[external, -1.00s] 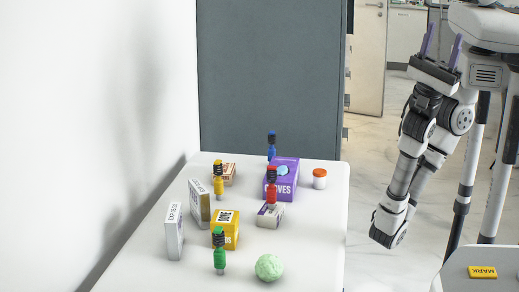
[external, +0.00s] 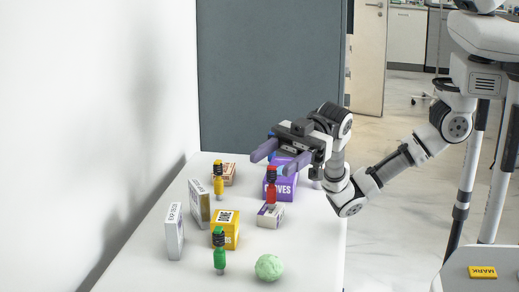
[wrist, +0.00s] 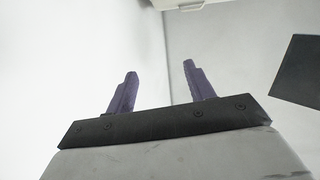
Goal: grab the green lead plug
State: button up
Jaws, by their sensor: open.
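The green lead plug (external: 219,252) stands upright near the front of the white table, with a black upper part and a green body. It is left of the green crumpled ball and in front of the yellow box. My gripper (external: 268,162) is open and empty above the far part of the table, its purple fingers pointing left. It is well behind and above the green plug. In the wrist view my gripper (wrist: 160,85) shows both fingers spread against a pale wall, with no plug in sight.
A yellow plug (external: 219,184) and a red plug (external: 271,189) stand farther back. Around them are a yellow box (external: 226,229), a purple gloves box (external: 284,188), white boxes (external: 174,232) and a green ball (external: 269,267). A wall (external: 100,130) borders the left.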

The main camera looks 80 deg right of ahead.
jog(key=w+d+f+m+g+h, duration=0.1)
jog(key=w+d+f+m+h, duration=0.1)
jog(key=w+d+f+h, duration=0.55)
jog(key=m+g+h+b, duration=0.1)
jog(key=m+g+h, duration=0.2)
jog(key=g+h, duration=0.1)
send_near(214, 247)
jog(key=shift+h, duration=0.25)
jog(key=p+x, duration=0.1)
jog(key=x, duration=0.6)
jog(key=shift+f+p, duration=0.25)
jog(key=shift+p, duration=0.15)
jog(key=shift+w+a+f, duration=0.15)
jog(key=shift+a+f, duration=0.05)
jog(key=shift+f, duration=0.3)
jog(key=c, duration=1)
jog(key=shift+r, duration=0.1)
jog(key=shift+c, duration=0.2)
